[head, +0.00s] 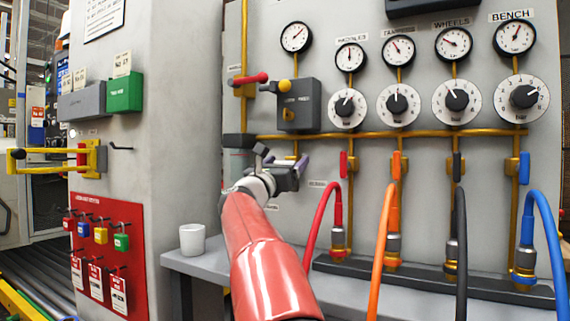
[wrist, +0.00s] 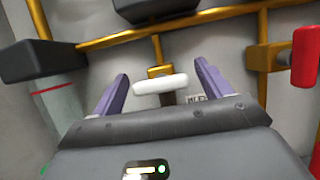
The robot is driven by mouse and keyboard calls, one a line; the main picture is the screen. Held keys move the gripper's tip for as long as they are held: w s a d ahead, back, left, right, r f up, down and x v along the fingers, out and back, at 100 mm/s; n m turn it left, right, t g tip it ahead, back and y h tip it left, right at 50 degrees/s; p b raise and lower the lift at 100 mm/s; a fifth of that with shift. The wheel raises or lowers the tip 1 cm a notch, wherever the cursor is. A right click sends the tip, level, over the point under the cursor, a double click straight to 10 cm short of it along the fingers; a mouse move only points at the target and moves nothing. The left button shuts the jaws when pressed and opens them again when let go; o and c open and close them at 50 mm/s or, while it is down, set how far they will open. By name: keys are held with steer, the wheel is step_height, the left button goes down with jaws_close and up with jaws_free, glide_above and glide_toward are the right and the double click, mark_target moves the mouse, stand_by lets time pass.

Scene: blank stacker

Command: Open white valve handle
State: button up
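The white valve handle (wrist: 160,84) shows in the wrist view as a short rounded bar lying crosswise over a small brass valve (wrist: 160,71) on a vertical pipe. My gripper (wrist: 161,70) is open, with one purple finger on each side of the handle. Gaps show between the handle's ends and the fingers; I cannot tell the depth between them.
Red, orange (head: 397,165), black (head: 457,166) and blue (head: 524,168) upright handles line the pipes to the right, with hoses below. A dark box (head: 298,105) with a yellow knob sits above my gripper. A white cup (head: 192,240) stands on the grey ledge (head: 215,268).

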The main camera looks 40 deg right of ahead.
steer(key=c, duration=0.9)
steer(key=shift+n+t, duration=0.4)
steer(key=shift+n, duration=0.1)
steer(key=n+t+y, duration=0.1)
steer(key=n, duration=0.1)
steer(key=n+t, duration=0.1)
steer(key=n, duration=0.2)
steer(key=shift+r+y+p, duration=0.1)
steer(key=shift+y+p, duration=0.3)
steer(key=n+t+y+p, duration=0.1)
steer(key=n, duration=0.2)
steer(key=n+t+y+p, duration=0.1)
steer(key=n+p, duration=0.1)
steer(key=n, duration=0.1)
steer(key=shift+r+n+y, duration=0.15)
steer(key=shift+n+y, duration=0.15)
steer(key=n+y+p, duration=0.1)
steer(key=n+p, duration=0.3)
steer(key=p, duration=0.1)
steer(key=shift+r+y, duration=0.1)
steer(key=shift+y, duration=0.3)
steer(key=shift+w+n+y+p, duration=0.1)
steer(key=shift+n+y+p, duration=0.2)
steer(key=shift+n+p, duration=0.85)
steer(key=shift+a+f+n+y+p, duration=0.1)
steer(key=shift+f+n+y+p, duration=0.2)
steer(key=shift+n, duration=0.6)
steer(key=shift+f+n+y+p, duration=0.15)
steer(key=shift+n+y+p, duration=0.2)
steer(key=shift+n, duration=0.5)
